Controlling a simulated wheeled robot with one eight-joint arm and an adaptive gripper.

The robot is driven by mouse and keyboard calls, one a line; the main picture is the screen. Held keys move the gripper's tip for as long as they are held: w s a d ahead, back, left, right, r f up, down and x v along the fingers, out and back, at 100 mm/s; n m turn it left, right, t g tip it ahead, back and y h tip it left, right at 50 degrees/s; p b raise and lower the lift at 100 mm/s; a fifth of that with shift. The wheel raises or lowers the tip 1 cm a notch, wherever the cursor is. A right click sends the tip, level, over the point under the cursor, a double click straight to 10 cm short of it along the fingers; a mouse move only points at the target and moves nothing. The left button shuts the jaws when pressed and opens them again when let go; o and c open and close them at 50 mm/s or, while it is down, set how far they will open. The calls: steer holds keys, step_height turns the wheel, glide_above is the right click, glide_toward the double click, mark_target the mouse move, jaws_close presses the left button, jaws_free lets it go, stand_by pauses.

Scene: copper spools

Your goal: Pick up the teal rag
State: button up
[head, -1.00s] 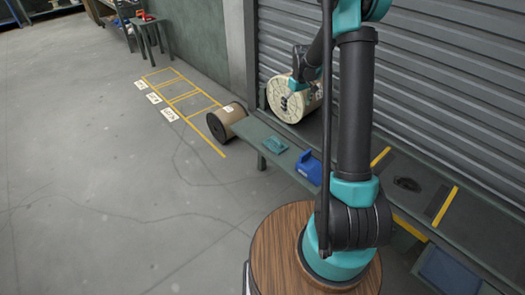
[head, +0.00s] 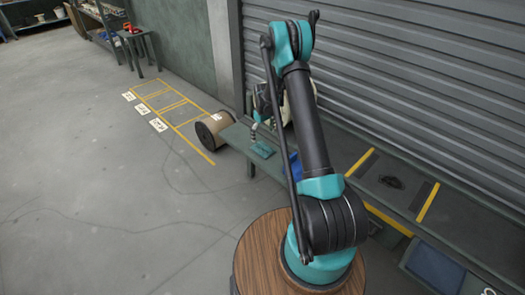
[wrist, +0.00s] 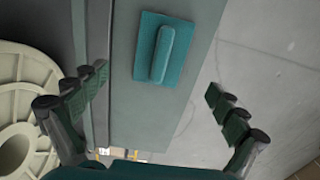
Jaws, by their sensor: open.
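My gripper (head: 262,130) is close above the rag in the head view. In the wrist view my gripper (wrist: 158,82) is open and empty, with its fingers spread wide to either side and the rag ahead, between their lines. The rag looks apart from both fingers.
A large cream spool (wrist: 30,85) stands close to the left finger in the wrist view. A brown spool (head: 214,130) lies on the floor by the bench end. A blue object (head: 295,166) is partly hidden behind my arm. Open floor (head: 110,200) lies to the left.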

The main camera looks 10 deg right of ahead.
mark_target(263, 146)
steer(key=shift+s+f, duration=0.1)
steer(key=shift+f, duration=3.85)
steer(key=shift+c, duration=0.3)
steer(key=c, duration=1.2)
